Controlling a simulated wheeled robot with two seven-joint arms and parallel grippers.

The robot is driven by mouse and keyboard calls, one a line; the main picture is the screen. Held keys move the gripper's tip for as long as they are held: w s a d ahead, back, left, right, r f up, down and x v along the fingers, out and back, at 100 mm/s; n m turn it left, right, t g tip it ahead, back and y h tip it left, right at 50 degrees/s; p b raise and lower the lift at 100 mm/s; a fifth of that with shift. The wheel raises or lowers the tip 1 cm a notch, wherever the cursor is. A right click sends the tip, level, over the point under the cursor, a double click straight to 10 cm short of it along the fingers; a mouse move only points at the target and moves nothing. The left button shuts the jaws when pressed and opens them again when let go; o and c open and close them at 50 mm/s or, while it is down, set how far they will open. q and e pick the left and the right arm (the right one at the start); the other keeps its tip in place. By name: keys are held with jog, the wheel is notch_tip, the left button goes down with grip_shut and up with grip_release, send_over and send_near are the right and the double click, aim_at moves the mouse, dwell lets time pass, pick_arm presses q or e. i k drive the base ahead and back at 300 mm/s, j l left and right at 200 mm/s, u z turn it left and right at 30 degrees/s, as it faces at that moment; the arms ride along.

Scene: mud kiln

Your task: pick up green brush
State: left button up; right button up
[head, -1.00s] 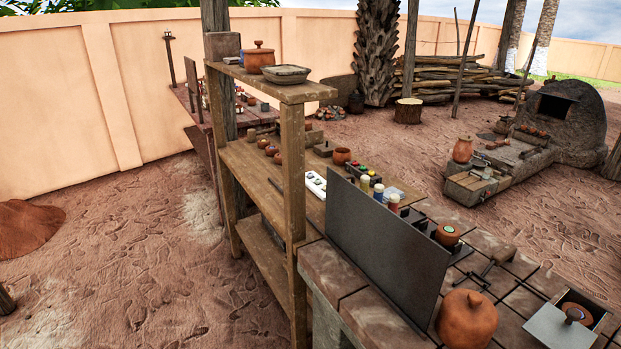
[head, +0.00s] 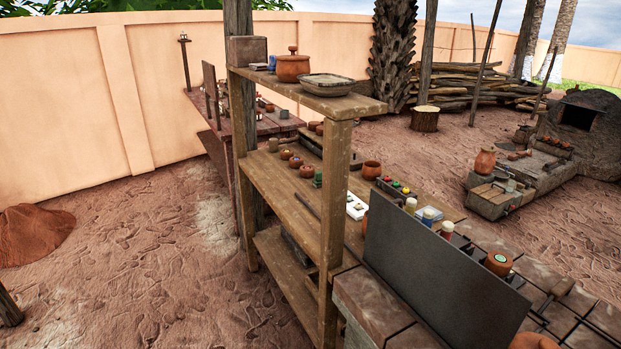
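I cannot make out a green brush for certain. A small dark green object (head: 317,180) stands on the middle board of the wooden shelf (head: 270,190), close to the front post, but it is too small to tell what it is. Neither of my grippers is in view.
A lidded pot (head: 293,67) and a shallow dish (head: 326,84) are on the top board. A dark upright panel (head: 430,270) stands on the brick counter (head: 375,302). Bare ground (head: 150,250) lies open at left.

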aim_at(317, 181)
jog(key=i+j+z, duration=0.1)
jog(key=i+j, duration=0.15)
jog(key=i+j+z, duration=0.1)
jog(key=i+j, duration=0.15)
jog(key=j, duration=0.15)
jog(key=i+j, duration=0.25)
jog(key=i+j+z, duration=0.15)
jog(key=j, duration=0.25)
jog(key=i+j+z, duration=0.1)
jog(key=i+j, duration=0.2)
jog(key=i+j+z, duration=0.1)
jog(key=j, duration=0.35)
jog(key=i, duration=0.1)
